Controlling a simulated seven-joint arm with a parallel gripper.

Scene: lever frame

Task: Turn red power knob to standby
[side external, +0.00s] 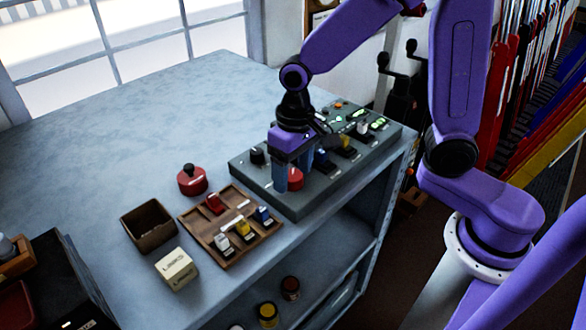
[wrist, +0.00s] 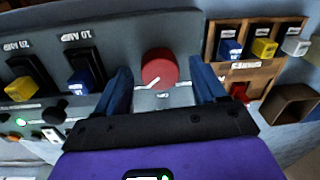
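The red power knob (side external: 296,180) sits on the near left end of the grey control panel (side external: 245,172). It also shows in the wrist view (wrist: 159,67), round, with a white pointer line toward the lower left. White markings lie below it, too small to read surely. My gripper (side external: 293,172) is above the panel with its blue fingers pointing down. In the wrist view the fingers stand on either side of the knob, open, with gaps between them and it. In the side view the near finger partly hides the knob.
The panel also carries a black knob (side external: 257,155), blue (wrist: 82,82) and yellow (wrist: 20,88) levers and lit indicators. On the bench stand a wooden tray (side external: 187,216) with coloured switches, an empty brown box (side external: 148,225), a cream box (side external: 177,269) and a loose red round part (side external: 192,181).

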